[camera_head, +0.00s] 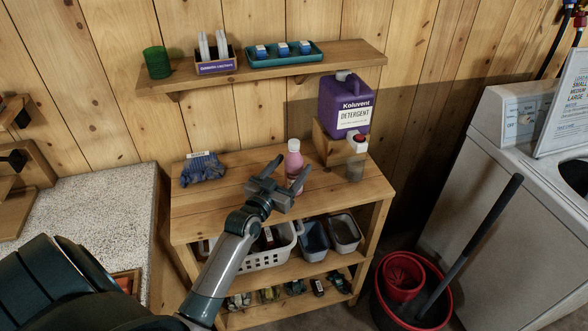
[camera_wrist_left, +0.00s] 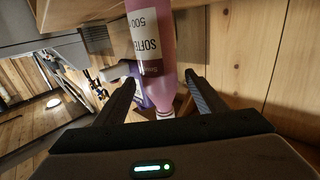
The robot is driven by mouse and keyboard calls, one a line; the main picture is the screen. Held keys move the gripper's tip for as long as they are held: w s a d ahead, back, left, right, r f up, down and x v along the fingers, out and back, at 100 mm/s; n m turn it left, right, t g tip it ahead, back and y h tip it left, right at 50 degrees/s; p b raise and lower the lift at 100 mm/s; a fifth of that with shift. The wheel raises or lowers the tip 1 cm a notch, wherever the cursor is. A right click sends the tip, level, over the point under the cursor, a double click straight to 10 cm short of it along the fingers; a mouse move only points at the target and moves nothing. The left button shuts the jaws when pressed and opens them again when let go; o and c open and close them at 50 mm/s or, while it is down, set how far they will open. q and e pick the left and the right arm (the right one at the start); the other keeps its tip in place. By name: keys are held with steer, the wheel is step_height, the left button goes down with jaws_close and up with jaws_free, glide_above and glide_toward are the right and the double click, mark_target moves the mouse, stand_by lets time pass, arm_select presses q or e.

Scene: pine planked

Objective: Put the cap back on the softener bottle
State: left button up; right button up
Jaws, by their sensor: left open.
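The pink softener bottle (camera_head: 293,163) stands upright on the wooden shelf unit's top, its lower part partly hidden by my left gripper. Its top end looks pale; I cannot tell whether that is a cap or the bare neck. No separate loose cap is clear to me. In the left wrist view the bottle (camera_wrist_left: 164,70) appears large, with a white label. My left gripper (camera_head: 290,169) is open in front of the bottle. Its fingers (camera_wrist_left: 160,92) show on either side of the bottle's narrow end in the wrist view; contact is unclear. My right gripper is out of view.
A blue cloth-like bundle (camera_head: 202,168) lies at the left. An upper shelf (camera_head: 270,71) overhangs the back. The top's front left is clear.

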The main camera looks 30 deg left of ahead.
mark_target(292, 155)
arm_select(q)
steer(key=shift+w+a, duration=0.1)
steer(key=shift+w, duration=1.05)
steer(key=c, duration=1.5)
steer(key=shift+o, duration=0.2)
steer(key=shift+r, duration=0.2)
steer(key=shift+r, duration=0.65)
step_height(292, 155, up, 2)
steer(key=shift+r+b, duration=0.25)
steer(key=shift+b, duration=0.35)
steer(key=s+d+r+b, duration=0.1)
steer(key=d+r+b, duration=0.1)
steer(key=d+r, duration=0.5)
steer(key=d, duration=0.4)
steer(key=shift+s+d, duration=0.25)
steer(key=shift+d, duration=0.05)
